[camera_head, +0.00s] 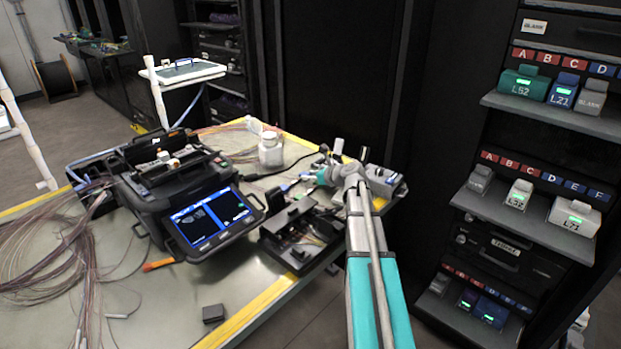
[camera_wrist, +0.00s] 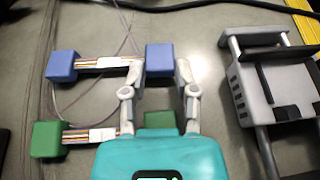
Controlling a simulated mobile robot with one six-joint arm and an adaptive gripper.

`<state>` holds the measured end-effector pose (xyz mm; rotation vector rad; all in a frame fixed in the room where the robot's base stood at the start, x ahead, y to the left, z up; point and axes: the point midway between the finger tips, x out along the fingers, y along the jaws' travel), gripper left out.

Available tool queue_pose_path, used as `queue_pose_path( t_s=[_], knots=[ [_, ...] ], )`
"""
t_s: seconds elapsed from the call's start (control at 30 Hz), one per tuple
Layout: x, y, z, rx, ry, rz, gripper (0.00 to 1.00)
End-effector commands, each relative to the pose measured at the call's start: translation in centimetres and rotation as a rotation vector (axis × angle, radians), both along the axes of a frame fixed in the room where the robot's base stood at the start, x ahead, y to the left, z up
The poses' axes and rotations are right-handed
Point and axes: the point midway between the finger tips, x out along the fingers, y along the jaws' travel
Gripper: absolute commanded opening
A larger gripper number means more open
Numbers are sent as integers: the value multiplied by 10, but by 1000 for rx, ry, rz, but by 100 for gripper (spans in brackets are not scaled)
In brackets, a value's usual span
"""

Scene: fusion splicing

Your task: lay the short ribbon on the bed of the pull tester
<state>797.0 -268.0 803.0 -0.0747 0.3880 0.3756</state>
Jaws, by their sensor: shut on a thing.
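My gripper (camera_wrist: 160,70) has its two fingers on either side of a blue end block (camera_wrist: 159,54) in the wrist view. A ribbon with coloured fibres and a white label (camera_wrist: 112,62) runs left from it to another blue block (camera_wrist: 62,67). A second ribbon (camera_wrist: 92,135) with green blocks (camera_wrist: 46,140) lies nearer; its right block is partly hidden by my gripper. A grey device with a black bar (camera_wrist: 240,90), perhaps the pull tester, stands to the right, apart from my gripper. In the head view my gripper (camera_head: 325,177) is small and its hold is unclear.
A black splicer with a lit screen (camera_head: 210,220) stands on the left of the table. A white bottle (camera_head: 270,152) stands behind. Loose fibres (camera_head: 50,250) cover the table's left.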

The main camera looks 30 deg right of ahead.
Motion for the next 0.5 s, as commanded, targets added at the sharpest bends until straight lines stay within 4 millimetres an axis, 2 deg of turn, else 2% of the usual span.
queue_pose_path(
  t_s=[0.27, 0.3, 0.47, 0.5],
  knots=[
    [0, 0, -4, 0, 0, 0, 1],
    [0, 0, -4, 0, 0, 0, 40],
    [0, 0, -3, 0, 0, 0, 70],
    [0, 0, -3, 0, 0, 0, 73]
  ],
)
